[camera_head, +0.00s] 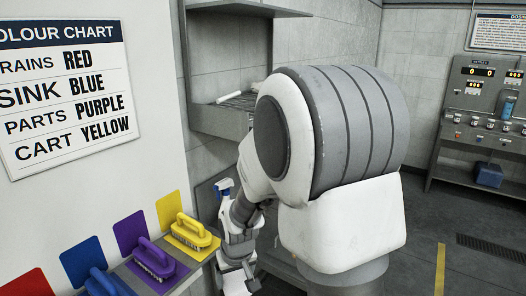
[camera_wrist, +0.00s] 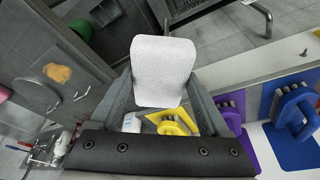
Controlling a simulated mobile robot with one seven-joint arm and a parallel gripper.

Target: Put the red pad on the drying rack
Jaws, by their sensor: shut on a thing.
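My gripper (camera_wrist: 160,92) is shut on a white, rounded block (camera_wrist: 163,70) with a rough face, held between its two grey fingers in the wrist view. In the head view my gripper (camera_head: 237,272) is low, right of the yellow brush, and its white end partly blends with what it holds. I see no clearly red pad; only the white face of the held thing shows. A grey slatted shelf (camera_head: 240,101), possibly the drying rack, is on the back wall above, with a white rod-like thing (camera_head: 228,97) on it.
Yellow (camera_head: 192,232), purple (camera_head: 152,262) and blue (camera_head: 101,284) brushes stand in a row on a ledge before matching wall squares; a red square (camera_head: 27,284) is lower left. A colour chart (camera_head: 68,90) hangs above. A control bench (camera_head: 487,150) stands far right. Floor between is open.

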